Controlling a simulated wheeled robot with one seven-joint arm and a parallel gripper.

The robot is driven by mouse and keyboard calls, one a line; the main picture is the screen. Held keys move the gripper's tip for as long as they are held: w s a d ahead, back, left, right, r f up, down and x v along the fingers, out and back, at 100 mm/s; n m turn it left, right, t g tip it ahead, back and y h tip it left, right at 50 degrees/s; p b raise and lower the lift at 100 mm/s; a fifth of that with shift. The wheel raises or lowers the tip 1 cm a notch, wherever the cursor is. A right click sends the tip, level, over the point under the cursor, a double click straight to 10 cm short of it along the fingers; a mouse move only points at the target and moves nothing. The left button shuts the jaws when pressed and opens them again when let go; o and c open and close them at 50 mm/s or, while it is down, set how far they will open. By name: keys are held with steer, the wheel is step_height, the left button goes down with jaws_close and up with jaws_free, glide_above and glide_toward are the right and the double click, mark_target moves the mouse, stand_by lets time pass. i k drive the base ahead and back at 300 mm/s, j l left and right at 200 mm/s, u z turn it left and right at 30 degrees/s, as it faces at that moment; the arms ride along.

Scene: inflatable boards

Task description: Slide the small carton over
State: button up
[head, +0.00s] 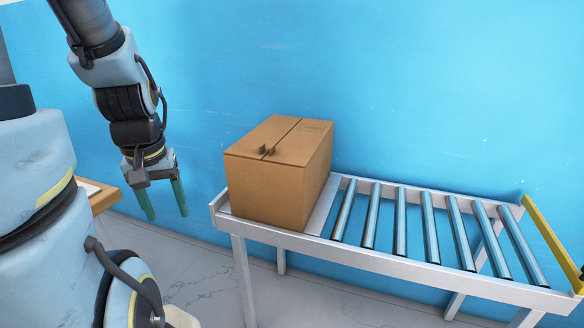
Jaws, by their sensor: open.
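A brown cardboard carton (270,188) sits upright on the left end of a roller conveyor (400,262). Its top flaps are closed, with a small raised tab on top near the front edge. My gripper (164,201) hangs to the left of the carton, fingers pointing down, open and empty. The green fingers are apart from the carton, with a clear gap between. The carton hides the part of the conveyor under it.
The rollers (428,228) to the right of the carton are bare. A yellow bar (548,240) crosses the conveyor's right end. A blue wall (420,90) stands close behind. A wooden surface (104,200) shows behind my arm at left.

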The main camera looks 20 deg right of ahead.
mark_target(282, 196)
steer(key=i+l+u, duration=0.2)
steer(key=u, duration=0.2)
steer(key=i+l+u, duration=0.2)
steer(key=l+u, duration=0.2)
steer(key=i+l+u, duration=0.1)
steer(key=l+u, duration=0.3)
